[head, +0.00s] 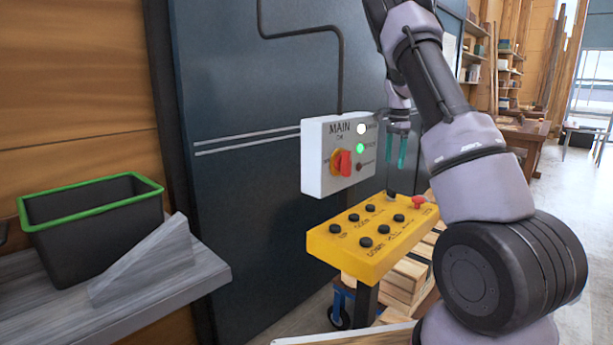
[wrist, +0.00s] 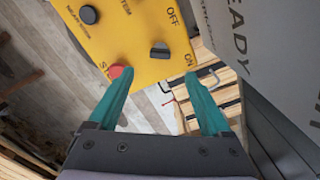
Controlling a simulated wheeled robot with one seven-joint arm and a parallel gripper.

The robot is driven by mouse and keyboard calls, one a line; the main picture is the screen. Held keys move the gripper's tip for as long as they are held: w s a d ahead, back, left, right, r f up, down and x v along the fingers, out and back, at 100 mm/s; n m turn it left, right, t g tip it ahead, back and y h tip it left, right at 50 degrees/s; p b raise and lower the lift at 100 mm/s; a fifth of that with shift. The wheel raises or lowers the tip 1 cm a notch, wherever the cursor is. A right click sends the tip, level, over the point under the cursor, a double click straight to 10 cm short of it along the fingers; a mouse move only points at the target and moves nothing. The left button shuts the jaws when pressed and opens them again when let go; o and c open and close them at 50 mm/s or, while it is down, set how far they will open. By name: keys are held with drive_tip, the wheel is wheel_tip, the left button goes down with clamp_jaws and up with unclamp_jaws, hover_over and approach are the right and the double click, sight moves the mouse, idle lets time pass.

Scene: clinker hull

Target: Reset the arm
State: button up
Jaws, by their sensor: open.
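My gripper (head: 403,150) hangs with its teal fingers pointing down in the head view, above the right part of a yellow control panel (head: 348,258) and right of a white MAIN switch box (head: 314,166). In the wrist view the two teal fingers (wrist: 156,104) are apart with nothing between them. The yellow panel has several black buttons, a red button (head: 418,201) and a black switch (wrist: 160,52) beside OFF and ON. The switch box carries a red rotary handle on a yellow plate (head: 341,163), a lit green lamp (head: 360,148) and a white lamp (head: 361,129).
A black bin with a green rim (head: 92,205) and a grey wedge (head: 146,258) are on a grey shelf (head: 190,278) at left. A dark cabinet (head: 245,100) stands behind the box. Open floor shows at far right.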

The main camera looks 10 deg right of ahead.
drive_tip(key=s+a+r+n+t+y, duration=0.1)
drive_tip(key=s+a+r+n+t, duration=0.15)
drive_tip(key=s+a+r, duration=0.45)
drive_tip(key=s+a+r+n+t+y, duration=0.2)
drive_tip(key=s+a+r+n, duration=0.2)
drive_tip(key=s+r, duration=0.6)
drive_tip(key=s+a+n+t, duration=0.1)
drive_tip(key=s+a+n, duration=0.2)
drive_tip(key=s, duration=0.6)
drive_tip(key=s+a+n+t+h, duration=0.1)
drive_tip(key=s+a+n, duration=0.2)
drive_tip(key=s, duration=0.7)
drive_tip(key=shift+s+a+t, duration=0.25)
drive_tip(key=shift+a+t, duration=0.1)
drive_tip(key=shift+a, duration=0.05)
